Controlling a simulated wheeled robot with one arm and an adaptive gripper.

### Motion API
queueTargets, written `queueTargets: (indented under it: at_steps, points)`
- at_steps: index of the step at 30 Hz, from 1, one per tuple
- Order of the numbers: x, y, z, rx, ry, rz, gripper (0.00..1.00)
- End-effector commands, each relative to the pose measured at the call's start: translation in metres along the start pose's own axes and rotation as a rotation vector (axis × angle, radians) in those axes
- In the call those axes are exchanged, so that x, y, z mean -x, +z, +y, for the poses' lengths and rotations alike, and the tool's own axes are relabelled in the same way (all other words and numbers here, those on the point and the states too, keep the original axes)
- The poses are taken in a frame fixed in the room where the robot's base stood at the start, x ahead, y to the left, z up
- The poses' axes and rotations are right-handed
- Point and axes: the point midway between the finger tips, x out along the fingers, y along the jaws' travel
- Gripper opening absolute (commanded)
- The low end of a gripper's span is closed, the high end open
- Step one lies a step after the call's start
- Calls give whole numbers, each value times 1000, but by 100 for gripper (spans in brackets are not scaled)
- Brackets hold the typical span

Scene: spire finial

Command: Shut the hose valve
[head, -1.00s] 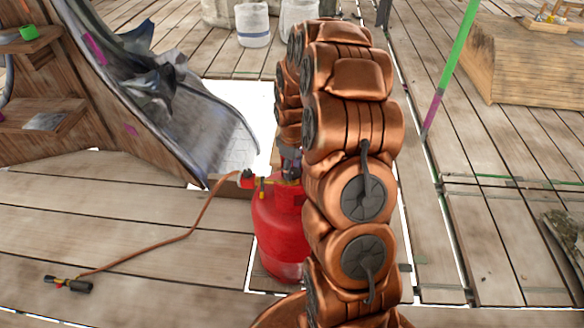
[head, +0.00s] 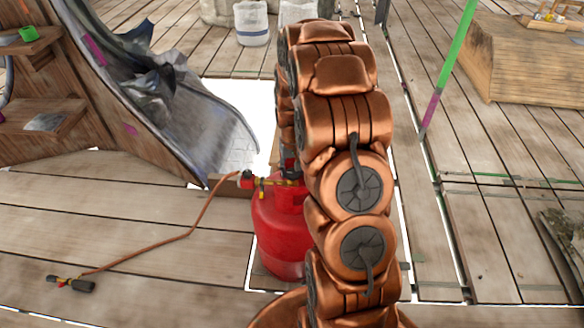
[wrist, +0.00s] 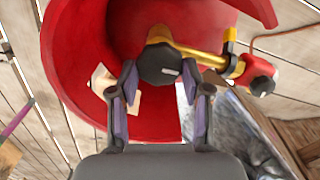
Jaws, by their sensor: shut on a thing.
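A red gas cylinder (head: 279,235) stands upright on the plank floor, partly hidden behind my arm. Its curved red collar (wrist: 75,50) surrounds the valve in the wrist view. A black valve knob (wrist: 160,64) sits on the brass valve stem, and a brass pipe leads right to a red fitting (wrist: 257,75) with a yellow lever (wrist: 230,45). An orange hose (head: 195,222) runs from the fitting to a torch end (head: 68,284) on the floor. My gripper (wrist: 160,84) is shut on the black knob, one finger on each side. My arm mostly hides it in the head view.
A wooden structure (head: 70,90) with shelves and a grey metal sheet stands left of the cylinder. White buckets (head: 252,24) stand behind. A green and magenta pole (head: 448,70) rises at right, near a wooden block (head: 520,65). Bright gaps cut through the deck around the cylinder.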

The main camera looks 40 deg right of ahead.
Motion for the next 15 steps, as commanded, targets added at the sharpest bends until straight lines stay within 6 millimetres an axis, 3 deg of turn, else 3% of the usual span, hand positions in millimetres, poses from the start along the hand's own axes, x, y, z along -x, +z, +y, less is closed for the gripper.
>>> queueTargets:
  at_steps: [15]
  points:
    - [0,0,0,-78,-1,-1,13]
